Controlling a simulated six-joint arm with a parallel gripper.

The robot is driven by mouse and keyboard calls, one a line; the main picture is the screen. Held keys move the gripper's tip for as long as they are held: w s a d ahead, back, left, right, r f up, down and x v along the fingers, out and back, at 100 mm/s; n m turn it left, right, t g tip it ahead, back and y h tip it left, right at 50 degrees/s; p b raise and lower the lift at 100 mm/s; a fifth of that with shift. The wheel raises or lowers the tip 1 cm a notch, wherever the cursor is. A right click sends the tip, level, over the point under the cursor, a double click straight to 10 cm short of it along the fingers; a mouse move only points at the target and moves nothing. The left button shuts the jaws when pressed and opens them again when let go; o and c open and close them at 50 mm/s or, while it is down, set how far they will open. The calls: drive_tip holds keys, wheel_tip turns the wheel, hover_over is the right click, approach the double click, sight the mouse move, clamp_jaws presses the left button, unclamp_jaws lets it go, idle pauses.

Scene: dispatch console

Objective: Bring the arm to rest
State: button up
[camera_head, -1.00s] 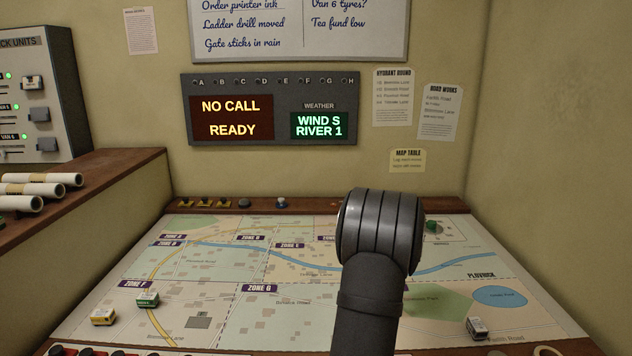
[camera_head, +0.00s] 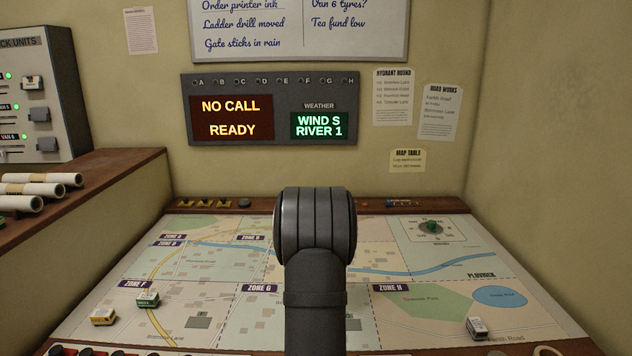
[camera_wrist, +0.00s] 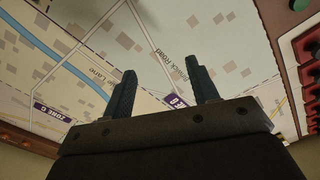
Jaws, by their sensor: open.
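My gripper (camera_wrist: 162,92) shows in the wrist view with its two dark fingers apart and nothing between them. It is above the map table (camera_head: 205,260), and the printed map fills most of that view. In the head view my arm stands up in front of the middle of the map and hides part of it. The gripper itself cannot be seen in the head view. The wall display (camera_head: 270,108) reads NO CALL, READY, WIND S and RIVER 1.
A yellow van block (camera_head: 103,317) and a green one (camera_head: 147,300) sit at the map's left. A white one (camera_head: 477,328) sits at the lower right. Rolled papers (camera_head: 35,190) lie on the left ledge.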

drive_tip(key=a+n, duration=0.1)
drive_tip(key=a, duration=0.5)
drive_tip(key=shift+s+a, duration=0.15)
